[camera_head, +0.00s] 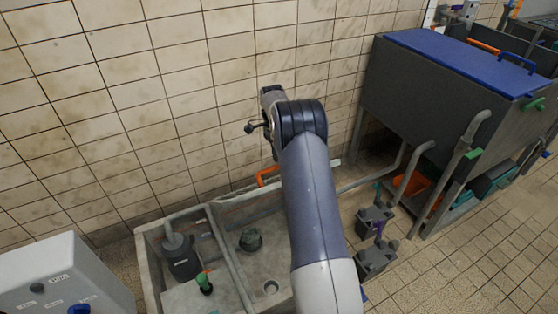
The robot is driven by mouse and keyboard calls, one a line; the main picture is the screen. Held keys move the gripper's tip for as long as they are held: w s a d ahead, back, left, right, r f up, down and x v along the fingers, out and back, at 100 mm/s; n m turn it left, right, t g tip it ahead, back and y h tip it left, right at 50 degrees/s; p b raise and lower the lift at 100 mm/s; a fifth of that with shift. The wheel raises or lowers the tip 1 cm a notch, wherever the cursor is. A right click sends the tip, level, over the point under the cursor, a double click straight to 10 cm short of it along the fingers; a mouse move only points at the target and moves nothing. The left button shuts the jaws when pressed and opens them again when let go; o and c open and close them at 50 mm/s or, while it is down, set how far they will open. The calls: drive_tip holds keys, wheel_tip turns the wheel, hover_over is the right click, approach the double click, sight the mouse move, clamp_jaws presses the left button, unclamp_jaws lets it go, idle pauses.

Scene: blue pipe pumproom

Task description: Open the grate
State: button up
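I cannot pick out a grate for certain in the head view. A grey concrete basin (152,262) stands against the tiled wall at the bottom centre, split into compartments. A pale flat plate (180,299) with a green-topped knob (204,284) lies in its front left part. An orange handle (267,176) shows at the basin's back edge, partly hidden by my arm. My gripper (254,128) is above the back of the basin, apart from it, in front of the wall. Its fingers are small, dark and partly hidden, so their opening is unclear.
A dark pump (181,258) and a greenish round fitting (250,240) sit in the basin. A grey control box (58,279) stands at the lower left. A large grey tank with a blue lid (460,55), pipes and small pumps (375,258) are right. Floor at lower right is clear.

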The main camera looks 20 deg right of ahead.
drive_tip(key=p+v, duration=0.1)
drive_tip(key=v, duration=0.8)
drive_tip(key=shift+r, duration=0.25)
drive_tip(key=shift+f, duration=0.15)
drive_tip(key=b+x, duration=0.1)
drive_tip(key=x, duration=0.9)
drive_tip(key=shift+s+f+b, duration=0.3)
drive_tip(key=shift+f+b, duration=0.1)
drive_tip(key=shift+f, duration=0.1)
drive_tip(key=shift+s, duration=0.2)
drive_tip(key=shift+r, duration=0.1)
